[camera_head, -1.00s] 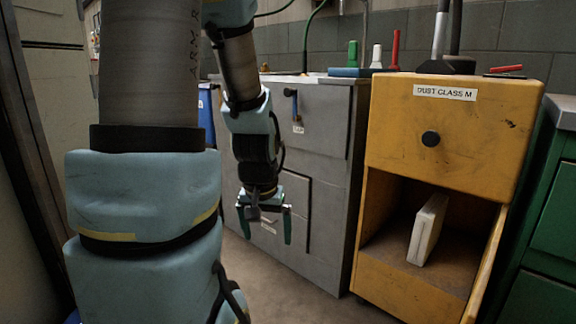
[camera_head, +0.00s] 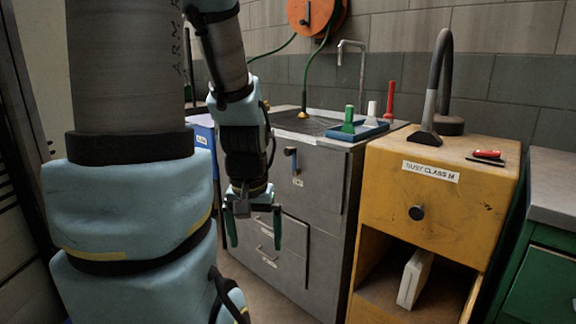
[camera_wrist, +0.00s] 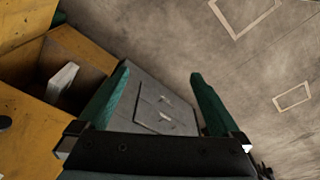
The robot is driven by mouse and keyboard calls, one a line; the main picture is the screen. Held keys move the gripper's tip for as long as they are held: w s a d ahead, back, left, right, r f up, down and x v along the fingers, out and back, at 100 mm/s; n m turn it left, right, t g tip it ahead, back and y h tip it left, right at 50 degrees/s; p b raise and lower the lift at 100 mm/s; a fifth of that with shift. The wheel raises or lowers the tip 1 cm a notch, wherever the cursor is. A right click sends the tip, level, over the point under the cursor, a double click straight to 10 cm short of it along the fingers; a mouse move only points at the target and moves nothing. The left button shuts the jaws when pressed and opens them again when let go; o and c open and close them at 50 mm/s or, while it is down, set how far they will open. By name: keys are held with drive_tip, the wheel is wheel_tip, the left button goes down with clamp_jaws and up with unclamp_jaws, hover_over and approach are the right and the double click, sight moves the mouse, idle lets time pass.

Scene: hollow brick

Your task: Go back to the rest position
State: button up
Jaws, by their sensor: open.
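My gripper (camera_head: 253,236) hangs pointing down in front of the grey cabinet (camera_head: 325,185) in the head view. Its two green fingers are spread apart with nothing between them. The wrist view also shows the open gripper (camera_wrist: 155,95), with the floor and the grey cabinet's drawer fronts beyond the fingers. No rest position is marked in the frames.
A yellow cabinet (camera_head: 463,205) labelled dust class M stands right of the grey one, with a white box (camera_head: 414,278) in its open lower bay. A blue tray (camera_head: 357,131) holds coloured pieces. A green cabinet (camera_head: 545,255) is at the far right. Bare floor (camera_wrist: 235,70) shows in the wrist view.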

wheel_tip(320, 180, up, 14)
drive_tip(key=p, duration=1.1)
drive_tip(key=shift+p, duration=0.3)
